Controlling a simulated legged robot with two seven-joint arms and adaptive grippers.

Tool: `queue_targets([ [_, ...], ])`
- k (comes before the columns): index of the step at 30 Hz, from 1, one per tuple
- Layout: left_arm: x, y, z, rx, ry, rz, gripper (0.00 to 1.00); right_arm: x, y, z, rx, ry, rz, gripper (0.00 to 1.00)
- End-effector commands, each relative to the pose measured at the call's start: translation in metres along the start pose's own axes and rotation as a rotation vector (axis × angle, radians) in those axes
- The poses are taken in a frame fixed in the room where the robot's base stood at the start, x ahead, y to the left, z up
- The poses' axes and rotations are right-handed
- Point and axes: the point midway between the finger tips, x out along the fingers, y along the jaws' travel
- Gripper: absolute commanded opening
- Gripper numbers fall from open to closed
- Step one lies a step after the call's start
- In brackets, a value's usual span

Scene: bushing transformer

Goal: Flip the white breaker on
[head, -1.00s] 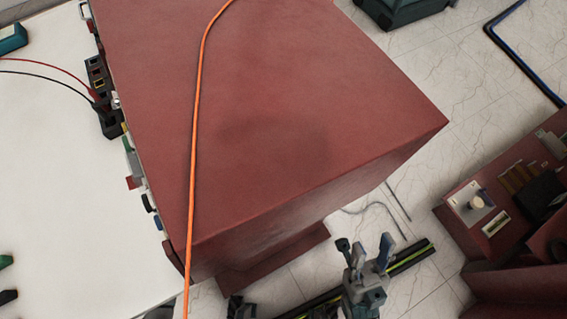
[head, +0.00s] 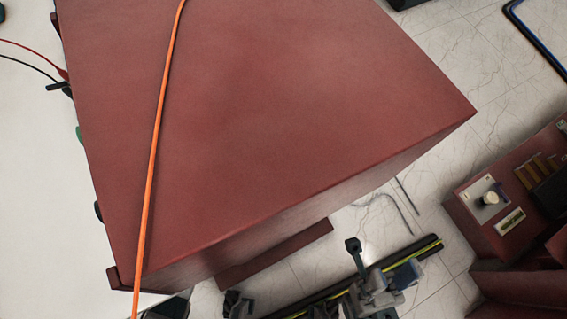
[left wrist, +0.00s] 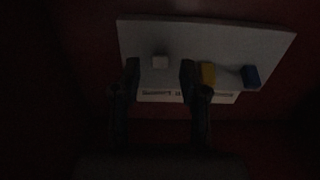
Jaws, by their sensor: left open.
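In the dark left wrist view, the white breaker (left wrist: 160,62) sits on a pale panel (left wrist: 205,36) as a small light block. My left gripper (left wrist: 160,80) is open, its two dark fingers on either side of the breaker's column and a little below it in the picture. Nothing shows between the fingertips, and I cannot tell whether they touch the panel. In the head view, my right gripper (head: 382,270) is open and empty over the floor, with its fingers apart. My left gripper cannot be made out clearly there.
Yellow (left wrist: 208,73) and blue (left wrist: 251,77) breakers sit right of the white one, above a lettered strip. A large red cabinet (head: 270,120) fills the head view, crossed by an orange cable (head: 160,120). Another red unit (head: 480,235) stands at right.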

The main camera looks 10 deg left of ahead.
Motion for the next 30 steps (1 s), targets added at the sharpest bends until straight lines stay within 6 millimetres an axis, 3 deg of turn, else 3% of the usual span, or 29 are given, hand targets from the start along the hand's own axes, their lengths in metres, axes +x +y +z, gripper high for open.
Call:
queue_targets([
  [6, 0.021, 0.0, 0.001, -0.001, 0.0, -0.001, 0.44, 0.001, 0.0, -0.001, -0.001, 0.014, -0.004, 0.4],
  [15, 0.024, 0.0, 0.0, 0.0, 0.0, 0.0, 0.44, 0.003, -0.001, -0.002, 0.0, 0.018, -0.004, 0.4],
  [21, 0.023, 0.0, 0.0, 0.0, 0.0, -0.001, 0.0, 0.002, -0.001, -0.001, 0.0, 0.017, -0.004, 0.4],
  [26, 0.023, -0.001, -0.001, 0.0, -0.002, -0.001, 0.0, 0.004, -0.001, -0.002, 0.0, 0.019, -0.005, 0.4],
  [30, 0.024, -0.001, -0.013, 0.01, -0.063, 0.002, 0.0, 0.005, -0.001, -0.005, 0.0, -0.009, 0.0, 0.4],
])
